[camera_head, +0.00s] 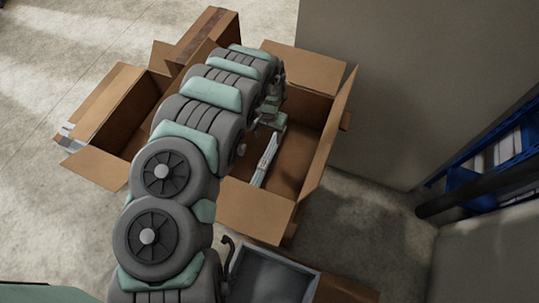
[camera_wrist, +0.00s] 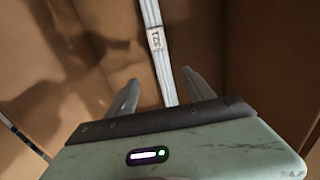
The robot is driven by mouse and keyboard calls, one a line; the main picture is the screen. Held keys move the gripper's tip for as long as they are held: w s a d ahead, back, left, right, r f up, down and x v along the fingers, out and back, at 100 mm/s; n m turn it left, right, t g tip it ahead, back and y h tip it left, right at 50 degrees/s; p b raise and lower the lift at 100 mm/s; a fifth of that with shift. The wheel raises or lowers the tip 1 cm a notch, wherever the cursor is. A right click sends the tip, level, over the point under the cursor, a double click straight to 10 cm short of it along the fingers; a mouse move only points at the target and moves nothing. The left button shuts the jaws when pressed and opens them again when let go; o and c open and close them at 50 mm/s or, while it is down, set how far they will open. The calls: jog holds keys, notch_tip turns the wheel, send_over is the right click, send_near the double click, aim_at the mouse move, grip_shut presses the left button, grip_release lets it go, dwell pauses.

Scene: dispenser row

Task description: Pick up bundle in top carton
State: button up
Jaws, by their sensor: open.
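The bundle is a thin, pale, long strip-like stack (camera_head: 265,160) lying inside the open top carton (camera_head: 320,150). In the wrist view the bundle (camera_wrist: 154,22) runs down from the top edge and carries a small printed label. My gripper (camera_wrist: 160,77) is open, with one finger on each side of the bundle's line in that view. No finger visibly grips the bundle, and I cannot tell how far above it they are. In the head view my arm covers part of the carton and most of the gripper. The bundle's near end in the wrist view is hidden behind the gripper body.
Another open carton (camera_head: 88,165) stands to the left, with raised flaps. A grey metal-edged tray (camera_head: 268,280) is at the bottom. A large beige surface (camera_head: 385,90) rises behind the carton on the right, and a blue rack (camera_head: 480,165) is at the far right. The carton walls are close around the gripper.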

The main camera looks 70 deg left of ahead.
jog(key=b, duration=0.2)
send_over(268, 155)
notch_tip(268, 155, down, 4)
jog(key=f, duration=0.4)
jog(key=shift+w+f+b, duration=0.2)
jog(key=shift+b, duration=0.2)
jog(key=shift+a+f, duration=0.15)
jog(key=shift+f, duration=0.4)
jog(key=f+b, duration=0.1)
jog(key=f, duration=0.3)
jog(key=shift+s, duration=0.2)
jog(key=shift+f, duration=0.7)
grip_shut()
